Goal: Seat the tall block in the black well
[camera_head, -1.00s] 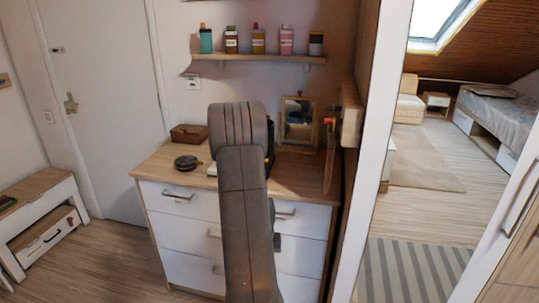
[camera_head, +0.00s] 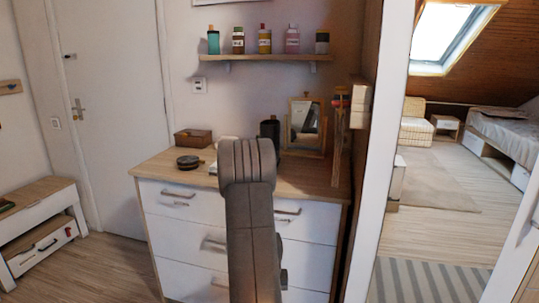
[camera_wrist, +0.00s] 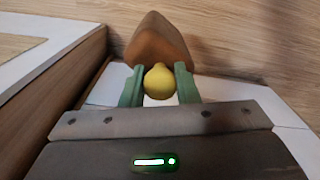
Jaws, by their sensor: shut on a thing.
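In the wrist view my gripper (camera_wrist: 159,76) has its two green fingers shut on a yellow rounded knob (camera_wrist: 159,84). Just beyond the knob is an orange-brown block (camera_wrist: 158,43) with a tapering outline. It appears to be the tall block with the knob on it, though the join is hidden. The block is over a blurred wood-plank surface and pale furniture edges. In the head view my arm hides the gripper and the block. I cannot make out the black well in either current view.
A white-fronted dresser (camera_head: 180,237) stands ahead, behind my arm. On its top are a brown box (camera_head: 192,138), a dark round object (camera_head: 188,162), a dark bottle (camera_head: 270,129) and a framed mirror (camera_head: 305,127). A shelf (camera_head: 265,57) with several bottles hangs above. A white-edged partition (camera_head: 385,150) is at right.

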